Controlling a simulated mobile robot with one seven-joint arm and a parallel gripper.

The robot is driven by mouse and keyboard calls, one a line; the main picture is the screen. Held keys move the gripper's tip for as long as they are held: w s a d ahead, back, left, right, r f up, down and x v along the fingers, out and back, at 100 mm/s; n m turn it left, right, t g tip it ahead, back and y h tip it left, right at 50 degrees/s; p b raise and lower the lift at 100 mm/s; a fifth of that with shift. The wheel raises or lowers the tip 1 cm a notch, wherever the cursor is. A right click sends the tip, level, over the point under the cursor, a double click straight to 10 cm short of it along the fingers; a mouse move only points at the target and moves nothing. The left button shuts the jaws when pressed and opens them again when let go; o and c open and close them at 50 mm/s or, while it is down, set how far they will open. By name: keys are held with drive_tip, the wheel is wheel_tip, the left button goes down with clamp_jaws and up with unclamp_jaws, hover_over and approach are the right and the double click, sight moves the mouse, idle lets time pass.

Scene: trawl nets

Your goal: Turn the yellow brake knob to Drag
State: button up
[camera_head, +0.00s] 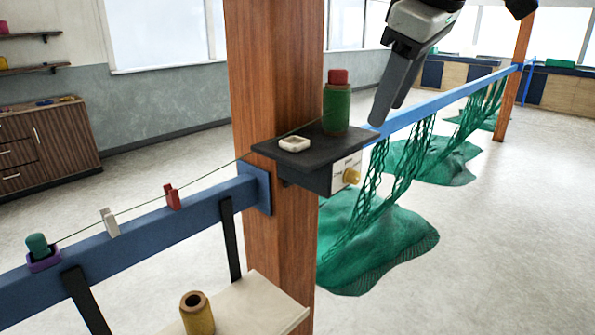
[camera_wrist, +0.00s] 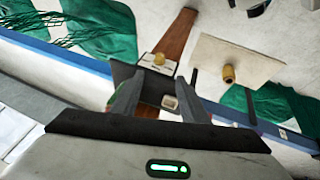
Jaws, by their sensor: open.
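The yellow brake knob (camera_head: 351,176) sits on a white label plate (camera_head: 341,174) on the front of a dark box under a black shelf (camera_head: 300,150), fixed to the wooden post. Print on the plate is too small to read. The knob also shows in the wrist view (camera_wrist: 159,59), beyond the fingers. My gripper (camera_head: 378,116) is open and empty, above and to the right of the shelf, apart from the knob. In the wrist view my gripper's fingers (camera_wrist: 160,98) stand apart with the shelf between and beyond them.
A green spool with a red top (camera_head: 337,105) and a small white dish (camera_head: 294,144) stand on the shelf. The wooden post (camera_head: 275,80) is beside it. Green nets (camera_head: 380,235) hang from the blue rail (camera_head: 440,99) at right.

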sight(357, 173)
drive_tip(key=b+x, duration=0.2)
drive_tip(key=x, duration=1.5)
drive_tip(key=shift+b, duration=0.3)
drive_tip(key=shift+r, duration=0.1)
clamp_jaws()
